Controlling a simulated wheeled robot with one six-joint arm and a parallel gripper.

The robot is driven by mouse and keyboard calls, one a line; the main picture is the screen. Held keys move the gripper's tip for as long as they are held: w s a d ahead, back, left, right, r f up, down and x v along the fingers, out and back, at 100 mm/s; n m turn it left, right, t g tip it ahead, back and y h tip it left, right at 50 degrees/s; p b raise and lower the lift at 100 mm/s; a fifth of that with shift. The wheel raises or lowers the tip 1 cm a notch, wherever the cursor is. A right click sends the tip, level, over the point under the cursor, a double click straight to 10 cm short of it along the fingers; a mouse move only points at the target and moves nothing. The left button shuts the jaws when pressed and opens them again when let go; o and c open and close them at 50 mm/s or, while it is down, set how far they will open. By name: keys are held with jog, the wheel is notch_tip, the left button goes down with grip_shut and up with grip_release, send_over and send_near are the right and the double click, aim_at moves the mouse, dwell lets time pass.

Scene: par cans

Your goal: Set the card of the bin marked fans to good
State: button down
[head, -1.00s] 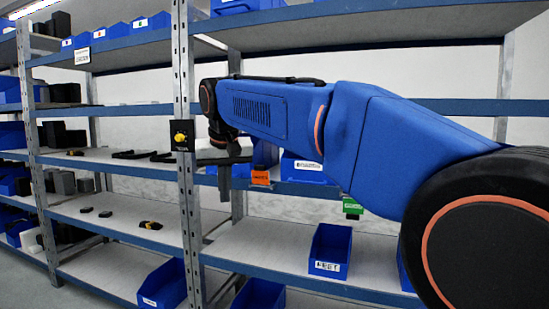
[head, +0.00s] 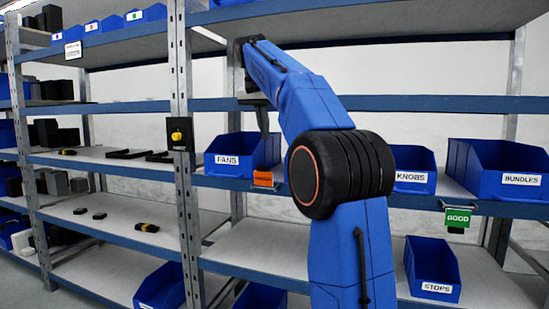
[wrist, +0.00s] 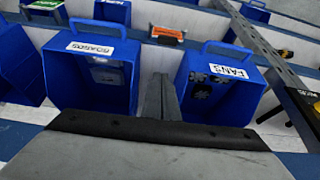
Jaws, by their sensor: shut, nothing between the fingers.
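The blue bin marked FANS (head: 222,170) sits on the middle shelf in the head view; its inside with dark fan parts shows in the wrist view (wrist: 229,72). An orange card (head: 263,179) hangs on the shelf edge at the bin's lower right; it also shows in the wrist view (wrist: 167,36), between FANS and a neighbouring labelled bin (wrist: 90,47). Its lettering is too small to read. My gripper (head: 264,133) is shut and empty, pointing down in front of the upright back wall, above the right part of the FANS bin, apart from the card.
My arm hides the shelf right of the orange card. Further right stand bins marked KNOBS (head: 411,177) and BUNDLES (head: 521,180), with a green GOOD card (head: 457,218) between them. A grey post (head: 182,230) with a yellow knob box (head: 180,134) stands left of FANS.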

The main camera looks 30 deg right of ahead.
jog(key=shift+w+d+r, duration=0.15)
jog(key=shift+w+d, duration=0.05)
jog(key=shift+d, duration=0.3)
send_over(263, 176)
jog(key=w+d, duration=0.2)
jog(key=d, duration=0.2)
notch_tip(263, 176, down, 9)
jog(key=shift+s+f, duration=0.1)
jog(key=shift+s+a+f, duration=0.15)
jog(key=shift+s+a, duration=0.85)
jog(key=shift+a, duration=0.25)
jog(key=shift+a, duration=0.2)
jog(key=shift+s+a+h, duration=0.15)
jog(key=shift+s+h, duration=0.05)
jog(key=shift+h, duration=0.1)
